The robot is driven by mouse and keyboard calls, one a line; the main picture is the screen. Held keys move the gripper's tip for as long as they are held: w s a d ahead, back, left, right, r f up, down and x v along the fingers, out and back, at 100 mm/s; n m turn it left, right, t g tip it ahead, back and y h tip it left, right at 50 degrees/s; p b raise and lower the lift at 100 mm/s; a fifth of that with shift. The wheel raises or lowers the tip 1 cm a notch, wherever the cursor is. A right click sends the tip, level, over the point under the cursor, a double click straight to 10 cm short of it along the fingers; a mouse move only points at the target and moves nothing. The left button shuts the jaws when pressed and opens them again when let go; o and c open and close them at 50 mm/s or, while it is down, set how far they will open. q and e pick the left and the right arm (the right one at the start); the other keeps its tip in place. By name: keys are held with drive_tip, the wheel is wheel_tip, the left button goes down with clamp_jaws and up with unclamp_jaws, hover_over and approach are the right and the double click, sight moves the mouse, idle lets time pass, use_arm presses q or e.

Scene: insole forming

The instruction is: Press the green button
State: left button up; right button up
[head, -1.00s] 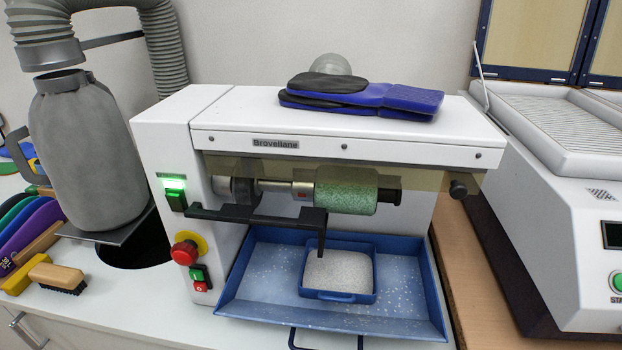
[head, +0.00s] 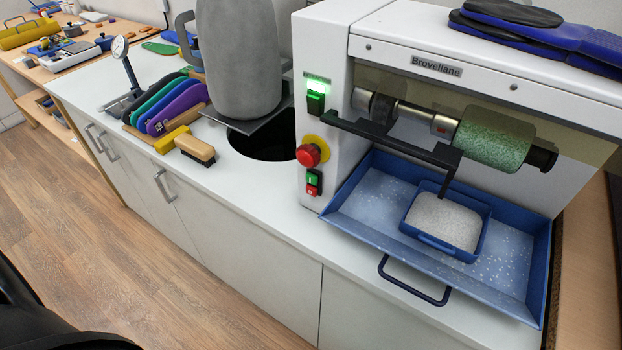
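The white Brovellane machine (head: 450,72) stands on the counter at the right. On its left front column is a green rocker switch (head: 316,103) below a lit green lamp (head: 317,83). Lower down is a red mushroom knob (head: 309,155) on a yellow ring. Below it is a small green button (head: 311,180) marked "I", directly above a red button (head: 311,190) marked "0". Nothing touches or covers these controls. Neither of my grippers is in view.
A blue tray (head: 345,207) with a small blue box of white granules (head: 445,222) sits under the green roller (head: 494,145). A black bracket (head: 390,137) juts out beside the switch. A brush (head: 195,149) and grey canister (head: 240,60) stand left. The floor (head: 110,260) is clear.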

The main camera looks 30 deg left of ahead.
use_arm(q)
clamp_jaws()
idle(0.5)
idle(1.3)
